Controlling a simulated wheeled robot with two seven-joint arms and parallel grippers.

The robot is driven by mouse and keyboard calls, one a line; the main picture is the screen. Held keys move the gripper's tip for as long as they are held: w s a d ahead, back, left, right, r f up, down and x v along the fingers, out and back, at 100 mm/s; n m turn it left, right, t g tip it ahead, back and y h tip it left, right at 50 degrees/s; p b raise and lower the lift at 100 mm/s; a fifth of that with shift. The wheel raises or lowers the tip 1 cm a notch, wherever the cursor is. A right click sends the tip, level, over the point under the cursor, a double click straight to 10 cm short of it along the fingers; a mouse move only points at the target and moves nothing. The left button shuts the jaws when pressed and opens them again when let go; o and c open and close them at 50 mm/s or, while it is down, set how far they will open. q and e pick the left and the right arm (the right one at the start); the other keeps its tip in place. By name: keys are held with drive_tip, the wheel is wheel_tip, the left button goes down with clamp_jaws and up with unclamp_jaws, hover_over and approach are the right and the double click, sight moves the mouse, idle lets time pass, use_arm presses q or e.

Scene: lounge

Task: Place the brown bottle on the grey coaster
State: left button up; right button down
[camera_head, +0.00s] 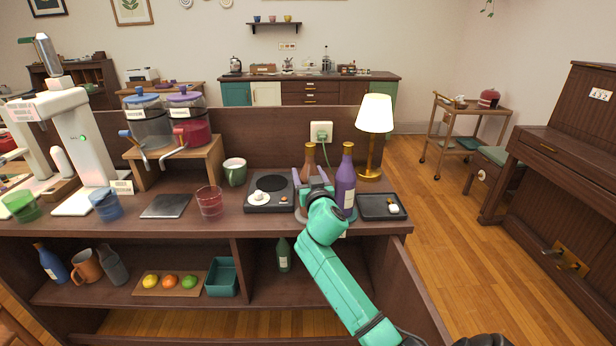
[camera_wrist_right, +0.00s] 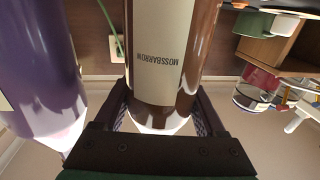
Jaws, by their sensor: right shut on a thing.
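The brown bottle (camera_head: 309,160) stands upright at the right part of the counter, left of the purple bottle (camera_head: 346,178). My right gripper (camera_head: 315,190) is shut on it from the front and hides its lower part. In the right wrist view the brown bottle (camera_wrist_right: 165,50) is between the two fingers (camera_wrist_right: 160,112), its pale label appearing upside down. I cannot tell whether its base touches the counter. A grey edge (camera_head: 299,214) shows beside my gripper, possibly the coaster, mostly hidden. A flat dark grey square (camera_head: 166,206) lies farther left. My left gripper is not in view.
The purple bottle (camera_wrist_right: 40,75) is close beside the gripper. A dark tray (camera_head: 370,214) and a lit lamp (camera_head: 374,115) are to the right. A red glass (camera_head: 210,203) and green mug (camera_head: 235,171) stand left.

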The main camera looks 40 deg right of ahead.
unclamp_jaws()
drive_tip(key=shift+s, duration=0.1)
drive_tip(key=shift+r, duration=0.15)
drive_tip(key=b+v, duration=0.1)
drive_tip(key=v, duration=1.1)
